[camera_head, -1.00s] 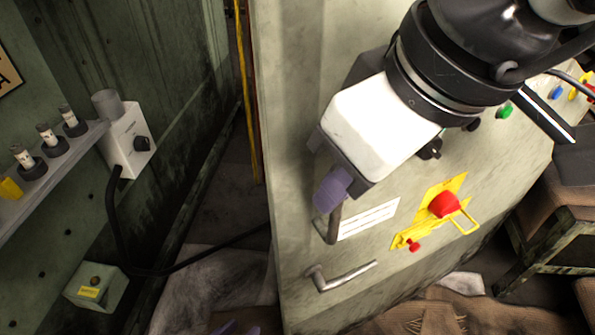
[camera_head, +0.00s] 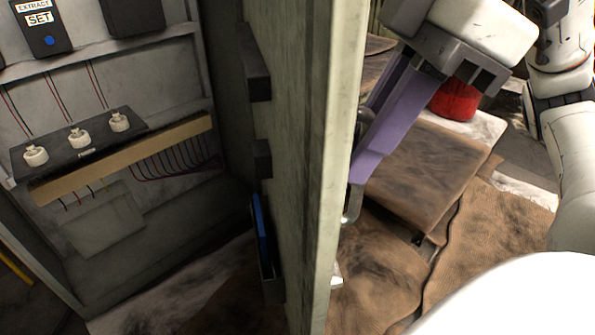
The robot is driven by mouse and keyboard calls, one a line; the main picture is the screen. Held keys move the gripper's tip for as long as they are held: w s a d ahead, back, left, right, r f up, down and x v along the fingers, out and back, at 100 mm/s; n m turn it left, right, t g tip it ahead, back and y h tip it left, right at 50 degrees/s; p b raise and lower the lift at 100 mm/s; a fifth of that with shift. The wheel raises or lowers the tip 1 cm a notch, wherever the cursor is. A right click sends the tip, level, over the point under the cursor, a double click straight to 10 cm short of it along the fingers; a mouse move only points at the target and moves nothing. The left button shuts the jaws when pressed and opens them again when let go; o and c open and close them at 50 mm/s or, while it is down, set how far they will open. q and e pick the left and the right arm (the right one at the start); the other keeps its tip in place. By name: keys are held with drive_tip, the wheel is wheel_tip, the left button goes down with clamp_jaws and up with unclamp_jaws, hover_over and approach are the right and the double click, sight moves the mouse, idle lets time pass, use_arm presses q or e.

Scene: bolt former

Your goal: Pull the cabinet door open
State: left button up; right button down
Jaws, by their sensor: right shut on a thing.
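The cabinet door (camera_head: 298,160) is seen nearly edge-on in the middle of the view, swung away from the cabinet. The cabinet interior (camera_head: 110,235) shows on the left. My right gripper (camera_head: 362,172) is on the right side of the door, its purple fingers reaching down to the door's outer face. It is shut on the metal door handle (camera_head: 351,207), which is partly hidden by the fingers and the door edge. My left gripper is not in view.
Inside the cabinet are a block with white knobs (camera_head: 80,137), a tan wiring strip (camera_head: 130,158) and dark labelled modules (camera_head: 42,30). A brown padded seat or box (camera_head: 425,180), a red object (camera_head: 455,100) and brown cloth (camera_head: 510,235) lie right of the door.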

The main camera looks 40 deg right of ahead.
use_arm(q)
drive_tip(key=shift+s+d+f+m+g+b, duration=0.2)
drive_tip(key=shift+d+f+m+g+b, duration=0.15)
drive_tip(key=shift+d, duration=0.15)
use_arm(e)
drive_tip(key=shift+s+d+r, duration=0.1)
drive_tip(key=shift+s+d, duration=0.1)
drive_tip(key=shift+d, duration=0.5)
drive_tip(key=shift+s+d+f, duration=0.1)
drive_tip(key=shift+s+d, duration=0.15)
drive_tip(key=shift+d, duration=0.45)
drive_tip(key=shift+s+d+r, duration=0.1)
drive_tip(key=shift+s+d, duration=0.1)
drive_tip(key=shift+d, duration=0.5)
drive_tip(key=c, duration=1.8)
unclamp_jaws()
